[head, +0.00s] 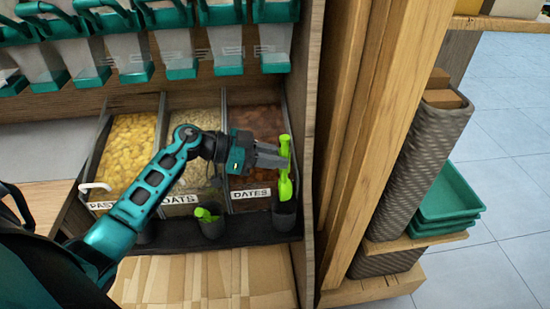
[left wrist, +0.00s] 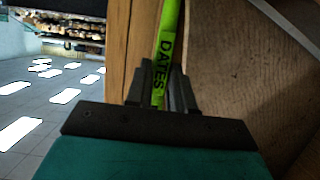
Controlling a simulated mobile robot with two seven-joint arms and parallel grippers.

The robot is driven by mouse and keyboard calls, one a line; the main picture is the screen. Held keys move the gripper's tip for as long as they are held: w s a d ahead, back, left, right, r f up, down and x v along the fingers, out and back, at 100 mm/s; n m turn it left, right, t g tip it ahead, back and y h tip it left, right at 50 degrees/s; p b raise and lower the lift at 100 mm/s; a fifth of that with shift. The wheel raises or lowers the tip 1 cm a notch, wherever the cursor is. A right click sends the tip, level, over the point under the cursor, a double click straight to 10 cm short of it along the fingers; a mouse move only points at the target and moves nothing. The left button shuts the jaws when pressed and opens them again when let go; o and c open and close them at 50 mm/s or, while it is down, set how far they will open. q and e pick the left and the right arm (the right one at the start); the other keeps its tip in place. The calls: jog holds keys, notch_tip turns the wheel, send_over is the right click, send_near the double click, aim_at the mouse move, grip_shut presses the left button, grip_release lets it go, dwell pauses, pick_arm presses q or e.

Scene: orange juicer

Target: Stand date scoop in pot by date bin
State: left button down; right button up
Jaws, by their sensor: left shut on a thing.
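My left gripper (head: 284,156) is shut on the bright green date scoop (head: 285,188) in front of the date bin. The scoop is roughly upright. In the left wrist view the scoop's handle (left wrist: 167,45), lettered DATES, runs up between the fingers (left wrist: 166,88). The scoop's lower end is at or just over the mouth of the dark pot (head: 284,218) by the date bin; I cannot tell how far inside it is. The date bin (head: 250,194), labelled DATES, holds brown dates. My right gripper is not in view.
A pot (head: 212,228) with another green scoop (head: 206,214) stands in front of the oats bin (head: 180,198). A pasta bin (head: 128,150) is at the left. A wooden side panel (head: 312,130) rises close to the right of the scoop. Dispensers with teal bases hang above.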

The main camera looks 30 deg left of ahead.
aim_at(280, 189)
pick_arm(q)
jog(key=shift+f+b, duration=2.2)
jog(key=shift+f, duration=3.2)
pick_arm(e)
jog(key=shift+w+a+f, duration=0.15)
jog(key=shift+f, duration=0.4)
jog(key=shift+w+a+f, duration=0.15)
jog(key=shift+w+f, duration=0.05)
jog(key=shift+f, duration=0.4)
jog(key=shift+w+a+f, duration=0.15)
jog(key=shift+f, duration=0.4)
pick_arm(q)
jog(key=c, duration=0.9)
grip_release()
jog(key=shift+o, duration=0.4)
jog(key=o, duration=0.7)
